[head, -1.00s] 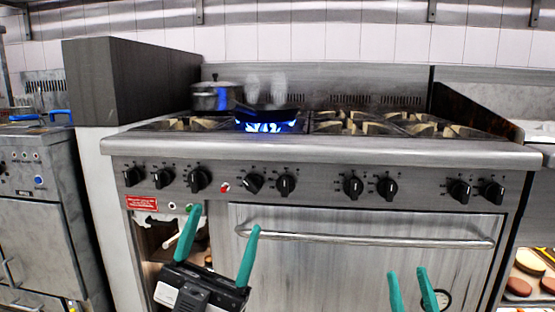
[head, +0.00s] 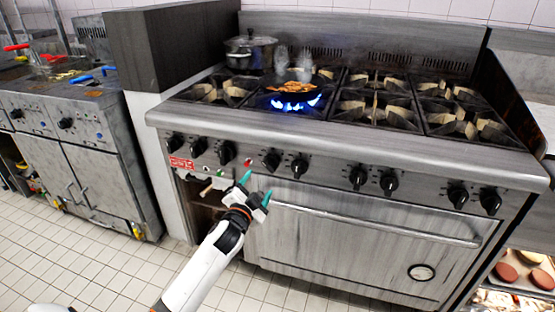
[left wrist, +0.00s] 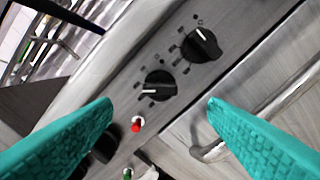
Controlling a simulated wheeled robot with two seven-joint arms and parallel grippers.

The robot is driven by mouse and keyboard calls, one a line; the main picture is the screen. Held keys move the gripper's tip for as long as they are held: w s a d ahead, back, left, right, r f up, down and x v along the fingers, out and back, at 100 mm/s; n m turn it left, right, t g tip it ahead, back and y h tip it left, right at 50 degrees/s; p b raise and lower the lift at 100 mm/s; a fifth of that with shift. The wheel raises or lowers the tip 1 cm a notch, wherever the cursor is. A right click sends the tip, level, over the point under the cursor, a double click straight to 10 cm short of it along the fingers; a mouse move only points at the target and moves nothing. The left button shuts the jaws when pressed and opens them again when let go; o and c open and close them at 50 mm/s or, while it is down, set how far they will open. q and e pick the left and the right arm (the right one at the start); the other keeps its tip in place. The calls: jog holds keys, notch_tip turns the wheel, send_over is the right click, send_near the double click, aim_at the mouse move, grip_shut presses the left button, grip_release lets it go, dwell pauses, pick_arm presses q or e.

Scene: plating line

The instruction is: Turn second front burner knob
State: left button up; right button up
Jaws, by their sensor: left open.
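The stove's front panel carries a row of black knobs. Just right of the red light are a knob (head: 271,160) and another knob (head: 299,167); which one the task means I cannot tell. My left gripper (head: 256,188) is open and empty, in front of the panel below the red light and these knobs. In the left wrist view, the nearer knob (left wrist: 159,88) lies ahead between the green fingers, with the other knob (left wrist: 203,45) beyond it. Neither finger visibly touches a knob. The left finger partly hides a further dark knob (left wrist: 105,147). My right gripper is out of view.
A pan (head: 292,92) with food sits over a blue flame, and a lidded pot (head: 250,52) stands behind it. The oven door handle (head: 375,224) sticks out below the knobs. A red light (left wrist: 137,125) is on the panel. Tiled floor (head: 90,262) is open at left.

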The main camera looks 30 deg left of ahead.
aim_at(269, 167)
pick_arm(q)
jog(key=b+x, duration=0.1)
jog(key=x, duration=0.8)
jog(key=shift+w, duration=0.3)
jog(key=shift+x, duration=0.8)
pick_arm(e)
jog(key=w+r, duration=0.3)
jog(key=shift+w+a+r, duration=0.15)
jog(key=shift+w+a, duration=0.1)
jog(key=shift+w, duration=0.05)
pick_arm(q)
jog(key=c, duration=0.9)
